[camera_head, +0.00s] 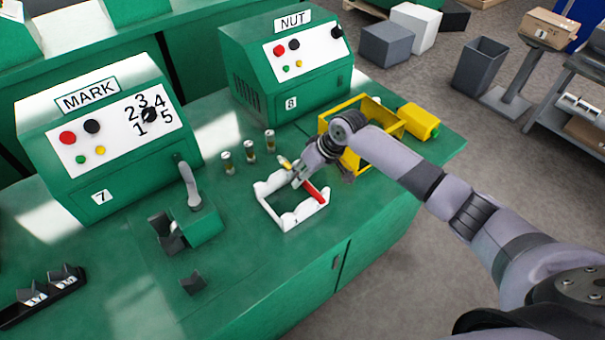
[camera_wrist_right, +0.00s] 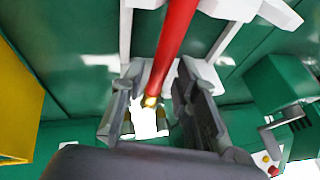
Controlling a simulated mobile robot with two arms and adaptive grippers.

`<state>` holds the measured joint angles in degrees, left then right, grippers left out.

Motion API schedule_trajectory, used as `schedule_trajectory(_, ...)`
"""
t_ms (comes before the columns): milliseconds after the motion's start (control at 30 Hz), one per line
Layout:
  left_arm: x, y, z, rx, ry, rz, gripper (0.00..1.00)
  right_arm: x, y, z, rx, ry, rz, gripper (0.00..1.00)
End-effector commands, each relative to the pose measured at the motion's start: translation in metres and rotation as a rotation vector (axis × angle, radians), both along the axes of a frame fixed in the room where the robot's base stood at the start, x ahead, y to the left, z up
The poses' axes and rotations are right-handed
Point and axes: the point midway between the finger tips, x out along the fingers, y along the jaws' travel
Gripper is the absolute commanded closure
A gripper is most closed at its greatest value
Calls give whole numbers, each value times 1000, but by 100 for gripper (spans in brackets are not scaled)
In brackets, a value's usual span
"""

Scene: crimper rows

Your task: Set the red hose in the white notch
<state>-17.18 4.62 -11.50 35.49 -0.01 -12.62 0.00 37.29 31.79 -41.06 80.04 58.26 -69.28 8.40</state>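The red hose (camera_head: 316,192) has a brass-coloured end and slants over the right side of a white notched frame (camera_head: 292,221) on the green bench. My right gripper (camera_head: 298,178) is at the frame's back right, with its fingers on both sides of the hose near the brass end. In the right wrist view the hose (camera_wrist_right: 175,40) runs between the two fingers (camera_wrist_right: 160,85) and appears held. White frame parts (camera_wrist_right: 232,9) show beyond it. Whether the hose touches a notch cannot be told. My left gripper is out of view.
Several small brass-topped cylinders (camera_head: 250,151) stand behind the frame. A yellow crate (camera_head: 354,160) is close by the right arm, with a yellow part (camera_head: 418,121) beside it. A green device with a lever (camera_head: 204,225) stands left of the frame.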

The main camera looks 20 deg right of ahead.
Motion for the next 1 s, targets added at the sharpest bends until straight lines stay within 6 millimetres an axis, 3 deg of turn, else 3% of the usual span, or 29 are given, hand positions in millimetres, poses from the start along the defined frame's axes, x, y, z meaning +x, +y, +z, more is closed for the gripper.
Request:
schedule_trajectory(100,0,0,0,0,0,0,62,0,0,0,0,0,0,62)
schedule_trajectory(467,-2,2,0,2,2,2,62,-1,-2,4,-1,0,0,62)
schedule_trajectory(1000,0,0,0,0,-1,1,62,-27,-38,92,-1,-2,0,62)
